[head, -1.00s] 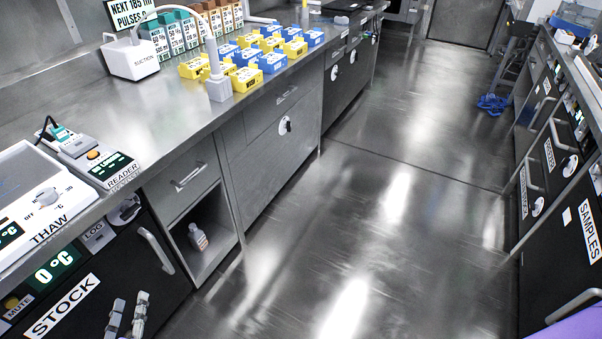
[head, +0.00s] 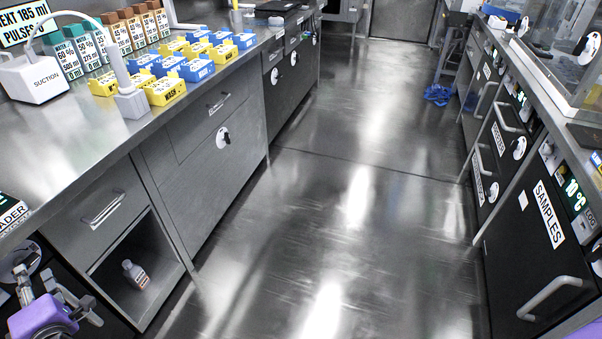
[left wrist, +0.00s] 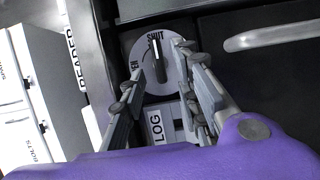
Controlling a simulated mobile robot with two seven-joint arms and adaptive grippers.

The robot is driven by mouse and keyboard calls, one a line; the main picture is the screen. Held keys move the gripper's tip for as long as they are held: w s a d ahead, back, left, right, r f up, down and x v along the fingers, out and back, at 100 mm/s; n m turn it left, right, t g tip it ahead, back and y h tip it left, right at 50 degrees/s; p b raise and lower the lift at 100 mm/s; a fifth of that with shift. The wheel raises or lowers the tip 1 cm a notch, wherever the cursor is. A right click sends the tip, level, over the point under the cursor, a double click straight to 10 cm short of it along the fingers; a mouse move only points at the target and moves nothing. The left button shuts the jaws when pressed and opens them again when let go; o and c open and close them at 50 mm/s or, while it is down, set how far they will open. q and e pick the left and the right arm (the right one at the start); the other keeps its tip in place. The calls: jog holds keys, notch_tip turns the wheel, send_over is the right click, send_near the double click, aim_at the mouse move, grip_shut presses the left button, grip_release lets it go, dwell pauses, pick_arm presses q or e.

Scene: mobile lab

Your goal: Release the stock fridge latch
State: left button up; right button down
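The stock fridge latch is a round pale dial (left wrist: 146,44) with a dark upright handle (left wrist: 159,58) that points at the word SHUT. Part of another word shows at the dial's left. In the head view the dial (head: 18,259) is at the lower left edge, partly hidden. My left gripper (head: 40,284) is in front of the fridge there. In the left wrist view its fingers (left wrist: 160,66) are apart, one on each side of the handle in the picture; I cannot tell how near in depth.
The bench edge (head: 72,184) overhangs the fridge, with a reader (head: 12,213) on it. A LOG plate (left wrist: 157,126) sits below the dial. The fridge's bar handle (left wrist: 283,35) is to the right. An open shelf with a bottle (head: 134,274) is beside it.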

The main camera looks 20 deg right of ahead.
pick_arm(q)
jog(key=shift+x, duration=1.5)
grip_shut()
jog(key=shift+b, duration=0.4)
